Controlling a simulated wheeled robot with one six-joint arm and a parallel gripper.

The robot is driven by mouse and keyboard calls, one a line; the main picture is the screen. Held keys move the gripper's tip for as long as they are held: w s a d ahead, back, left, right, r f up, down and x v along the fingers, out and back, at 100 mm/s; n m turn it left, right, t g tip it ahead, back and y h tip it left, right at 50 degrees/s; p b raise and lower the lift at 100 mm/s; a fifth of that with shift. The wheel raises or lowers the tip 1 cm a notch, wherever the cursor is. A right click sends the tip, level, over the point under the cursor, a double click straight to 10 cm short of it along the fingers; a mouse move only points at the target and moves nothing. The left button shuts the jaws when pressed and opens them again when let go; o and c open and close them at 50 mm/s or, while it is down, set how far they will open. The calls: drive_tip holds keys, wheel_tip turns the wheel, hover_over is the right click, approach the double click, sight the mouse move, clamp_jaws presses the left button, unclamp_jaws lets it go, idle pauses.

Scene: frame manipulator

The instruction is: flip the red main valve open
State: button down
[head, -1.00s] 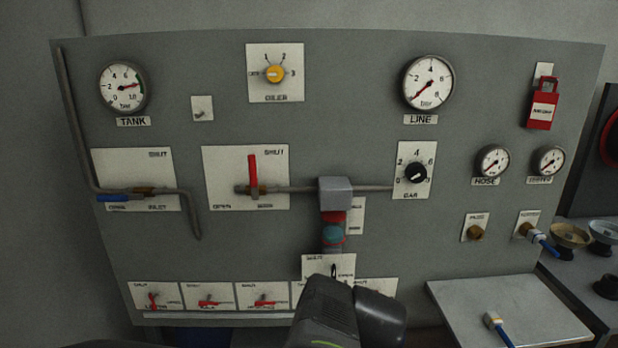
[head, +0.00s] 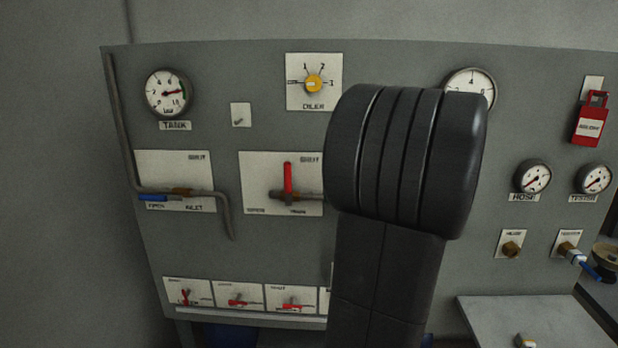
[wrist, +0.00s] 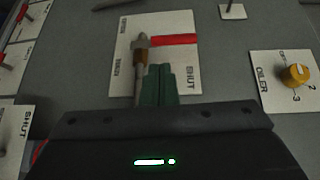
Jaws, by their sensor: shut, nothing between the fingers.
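The red main valve lever (head: 288,178) stands upright on its white plate (head: 255,165), pointing to the SHUT marking in the head view. Its brass body and pipe show at the lever's foot. In the wrist view the lever (wrist: 172,40) points right, and the brass valve body (wrist: 141,50) is at its left end. My gripper (wrist: 159,70) is shut and empty, its green fingers together just below the lever in that picture. I cannot tell whether they touch it. My arm hides the gripper in the head view.
The blue-handled inlet valve (head: 153,198) is left. Small red-levered valves (head: 237,301) line the bottom. My arm covers the panel's centre. A grey shelf (head: 500,315) juts out right.

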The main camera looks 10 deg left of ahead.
drive_tip(key=shift+w+d+r+t+y, duration=0.15)
drive_tip(key=shift+w+d+r, duration=0.05)
drive_tip(key=shift+w+r, duration=0.25)
drive_tip(key=shift+w+d+r+t+y, duration=0.2)
drive_tip(key=shift+w+r, duration=0.1)
drive_tip(key=shift+r, duration=0.15)
drive_tip(key=shift+a, duration=0.1)
